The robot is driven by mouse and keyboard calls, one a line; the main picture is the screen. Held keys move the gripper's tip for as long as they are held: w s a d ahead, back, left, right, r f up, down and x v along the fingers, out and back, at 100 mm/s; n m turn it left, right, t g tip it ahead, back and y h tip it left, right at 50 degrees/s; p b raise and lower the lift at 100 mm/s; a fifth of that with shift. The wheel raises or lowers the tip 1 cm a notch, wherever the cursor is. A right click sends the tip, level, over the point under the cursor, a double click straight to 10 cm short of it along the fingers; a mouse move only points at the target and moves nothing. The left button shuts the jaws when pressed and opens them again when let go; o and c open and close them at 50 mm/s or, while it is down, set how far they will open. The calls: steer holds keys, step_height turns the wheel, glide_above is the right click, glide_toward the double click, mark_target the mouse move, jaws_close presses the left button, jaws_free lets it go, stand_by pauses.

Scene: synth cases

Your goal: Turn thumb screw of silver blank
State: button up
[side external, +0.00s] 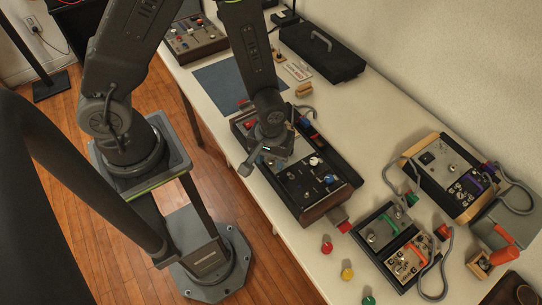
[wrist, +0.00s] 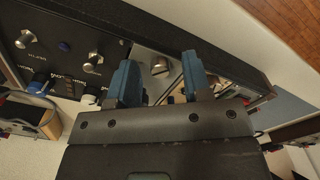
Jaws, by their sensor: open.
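In the wrist view, the silver blank (wrist: 144,60) is a plain light metal panel in a black case, with its slotted silver thumb screw (wrist: 160,67) showing between my fingertips. My gripper (wrist: 159,74) is open, its two blue fingers apart on either side of the screw with a gap to it. I cannot tell how far the fingertips are above the panel. In the side view, my gripper (side external: 268,150) hangs over the dark, wood-ended case (side external: 335,192). There my wrist hides the silver blank.
A black panel with silver and blue knobs (wrist: 64,46) adjoins the blank. Two more module cases (side external: 390,240) (side external: 452,172) with cables stand to the right. Red, yellow and green knobs (side external: 347,273) lie loose on the table. A black lidded case (side external: 322,50) lies behind.

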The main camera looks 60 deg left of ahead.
jaws_close()
steer(key=shift+n, duration=0.3)
steer(key=n, duration=0.3)
steer(key=shift+n, duration=2)
jaws_free()
